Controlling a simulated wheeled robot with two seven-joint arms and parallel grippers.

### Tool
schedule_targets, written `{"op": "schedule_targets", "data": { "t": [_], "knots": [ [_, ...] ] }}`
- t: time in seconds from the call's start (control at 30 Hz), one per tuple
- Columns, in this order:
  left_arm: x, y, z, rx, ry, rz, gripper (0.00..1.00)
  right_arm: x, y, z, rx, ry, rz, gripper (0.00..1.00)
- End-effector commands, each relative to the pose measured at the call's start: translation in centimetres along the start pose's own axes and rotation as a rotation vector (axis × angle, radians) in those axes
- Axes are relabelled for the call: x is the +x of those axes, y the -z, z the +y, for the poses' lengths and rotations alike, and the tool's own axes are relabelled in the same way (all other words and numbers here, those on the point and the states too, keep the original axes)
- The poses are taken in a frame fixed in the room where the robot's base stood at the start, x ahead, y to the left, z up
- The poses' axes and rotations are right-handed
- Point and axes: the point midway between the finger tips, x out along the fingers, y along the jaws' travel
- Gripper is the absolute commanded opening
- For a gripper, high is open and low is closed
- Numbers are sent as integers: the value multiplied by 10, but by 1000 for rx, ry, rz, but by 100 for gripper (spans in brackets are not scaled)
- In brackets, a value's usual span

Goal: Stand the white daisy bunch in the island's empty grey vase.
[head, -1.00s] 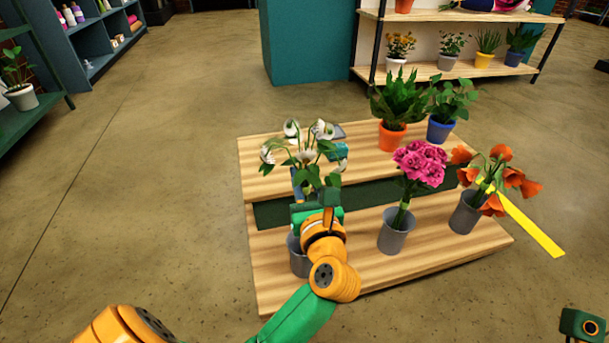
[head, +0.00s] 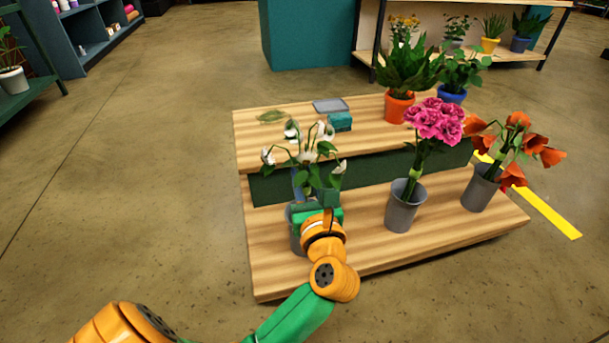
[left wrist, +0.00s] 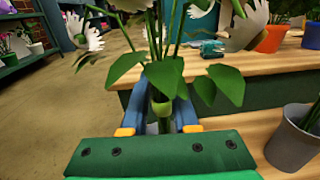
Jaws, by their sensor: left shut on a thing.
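The white daisy bunch (head: 308,157) has white blooms, drooping leaves and green stems. It is upright in my left gripper (head: 304,190), which is shut on its stem. In the left wrist view the blue fingers (left wrist: 163,108) pinch the stem below broad leaves. The left grey vase (head: 293,232) stands on the lower wooden tier, mostly hidden behind my gripper and wrist. The bunch shows above its rim. The stem's lower end is hidden, so I cannot tell whether it is inside the vase. My right gripper is not in view.
A grey vase with pink flowers (head: 403,207) stands to the right, and one with orange flowers (head: 480,190) beyond it. The upper tier bears a teal box (head: 340,122), a grey tray (head: 331,105), an orange pot (head: 399,107) and a blue pot (head: 452,96).

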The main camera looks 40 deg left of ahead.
Motion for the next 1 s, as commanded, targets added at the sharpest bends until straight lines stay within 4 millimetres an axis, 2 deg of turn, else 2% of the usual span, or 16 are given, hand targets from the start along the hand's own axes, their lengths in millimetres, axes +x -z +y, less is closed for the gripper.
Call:
{"op": "schedule_targets", "data": {
  "t": [1.0],
  "knots": [
    [0,10,0,0,-1,-1,0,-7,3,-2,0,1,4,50]
  ]
}}
